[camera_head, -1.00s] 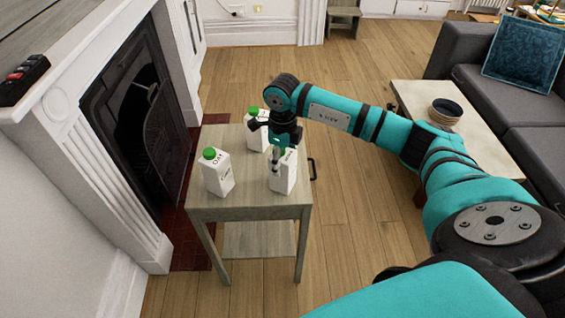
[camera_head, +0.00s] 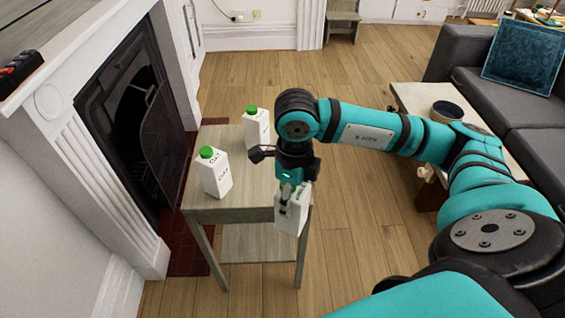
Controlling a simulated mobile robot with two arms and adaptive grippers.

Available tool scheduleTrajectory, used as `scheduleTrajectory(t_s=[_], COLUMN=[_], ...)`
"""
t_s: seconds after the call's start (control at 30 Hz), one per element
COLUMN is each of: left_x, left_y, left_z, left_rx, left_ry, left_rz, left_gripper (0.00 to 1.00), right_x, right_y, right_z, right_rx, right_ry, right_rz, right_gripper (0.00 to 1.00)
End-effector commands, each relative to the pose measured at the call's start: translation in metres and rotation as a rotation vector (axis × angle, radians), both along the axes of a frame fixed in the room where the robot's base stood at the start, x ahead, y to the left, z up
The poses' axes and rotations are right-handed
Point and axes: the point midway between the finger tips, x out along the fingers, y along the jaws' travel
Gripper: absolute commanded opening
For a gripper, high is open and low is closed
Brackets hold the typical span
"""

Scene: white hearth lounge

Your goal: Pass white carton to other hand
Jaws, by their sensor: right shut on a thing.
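A white carton (camera_head: 297,216) is held in my right gripper (camera_head: 287,200), which is shut on its upper part from above. The carton is slightly tilted at the front right corner of the small side table (camera_head: 235,214), and it seems to hang past the edge. The gripper hides the carton's top. Two more white cartons with green caps stand upright on the table: one at the front left (camera_head: 215,175) and one at the back (camera_head: 256,130). My left gripper is out of view.
A white fireplace (camera_head: 150,215) with a dark metal insert (camera_head: 125,110) stands to the left. A low table (camera_head: 415,97) with a dark bowl (camera_head: 446,110) and a grey sofa (camera_head: 500,85) are at the right. Wooden floor (camera_head: 340,255) is open right of the side table.

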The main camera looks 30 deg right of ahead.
Motion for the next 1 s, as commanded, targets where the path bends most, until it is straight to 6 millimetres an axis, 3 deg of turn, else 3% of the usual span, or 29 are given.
scheduleTrajectory(t_s=[0.3,0.47,1.0], left_x=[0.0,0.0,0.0], left_y=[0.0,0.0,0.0], left_z=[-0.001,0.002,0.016], left_rx=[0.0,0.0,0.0], left_ry=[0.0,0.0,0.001], left_rz=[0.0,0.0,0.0], left_gripper=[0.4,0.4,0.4], right_x=[-0.008,-0.008,-0.008], right_y=[0.004,0.01,0.042], right_z=[0.002,0.006,0.029], right_rx=[0.0,0.003,0.009], right_ry=[-0.001,-0.003,-0.011], right_rz=[0.019,0.183,1.405], right_gripper=[0.04,0.04,0.04])
